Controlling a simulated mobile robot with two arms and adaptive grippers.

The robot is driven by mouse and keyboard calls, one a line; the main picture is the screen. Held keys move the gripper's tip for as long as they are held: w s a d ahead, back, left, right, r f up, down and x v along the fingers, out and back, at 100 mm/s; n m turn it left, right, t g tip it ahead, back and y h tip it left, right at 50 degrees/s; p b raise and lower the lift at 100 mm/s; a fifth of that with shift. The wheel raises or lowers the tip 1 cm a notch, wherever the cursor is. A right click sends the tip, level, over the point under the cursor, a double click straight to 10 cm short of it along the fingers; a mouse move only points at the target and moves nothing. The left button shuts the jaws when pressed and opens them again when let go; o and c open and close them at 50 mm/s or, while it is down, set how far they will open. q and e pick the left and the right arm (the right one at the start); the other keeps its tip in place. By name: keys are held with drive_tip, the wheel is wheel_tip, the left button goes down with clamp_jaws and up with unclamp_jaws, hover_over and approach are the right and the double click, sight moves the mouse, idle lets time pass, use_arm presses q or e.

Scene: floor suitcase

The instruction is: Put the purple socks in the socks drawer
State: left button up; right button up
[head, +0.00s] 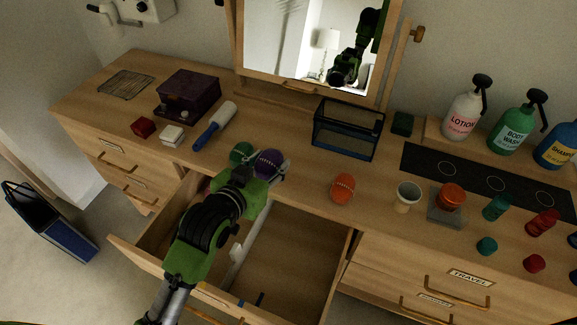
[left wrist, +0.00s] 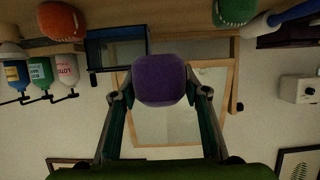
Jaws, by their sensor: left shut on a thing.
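The purple socks (head: 268,162) are a rolled ball at the dresser's front edge in the head view. My left gripper (head: 265,172) is shut on them; in the left wrist view the purple socks (left wrist: 160,80) sit between both fingertips. A drawer (head: 290,262) is pulled open below my left arm, with a white divider (head: 238,250) inside. My arm hides part of its left section. I cannot read a label on this drawer. My right gripper is not in view.
A green ball (head: 240,152) is close left of the purple socks, and an orange ball (head: 342,188) is to the right. A mirror (head: 310,45) stands at the back. The drawer's right section looks mostly clear.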

use_arm(q)
drive_tip(key=d+x, duration=0.1)
drive_tip(key=x, duration=0.4)
hover_over(288, 175)
drive_tip(key=f, duration=0.4)
drive_tip(key=shift+s+a+f+p, duration=0.2)
drive_tip(key=shift+s+f+p, duration=0.05)
drive_tip(key=shift+s+p, duration=0.1)
drive_tip(key=shift+w+d+f, duration=0.15)
drive_tip(key=shift+w+f, duration=0.05)
drive_tip(key=shift+f, duration=0.35)
drive_tip(key=shift+w+d+f, duration=0.15)
drive_tip(key=shift+w+f, duration=0.05)
drive_tip(key=shift+f, duration=0.3)
drive_tip(key=shift+f+p, duration=0.35)
drive_tip(key=shift+p, duration=0.1)
drive_tip(key=shift+f, duration=0.5)
drive_tip(key=o, duration=1.1)
drive_tip(key=shift+f, duration=0.1)
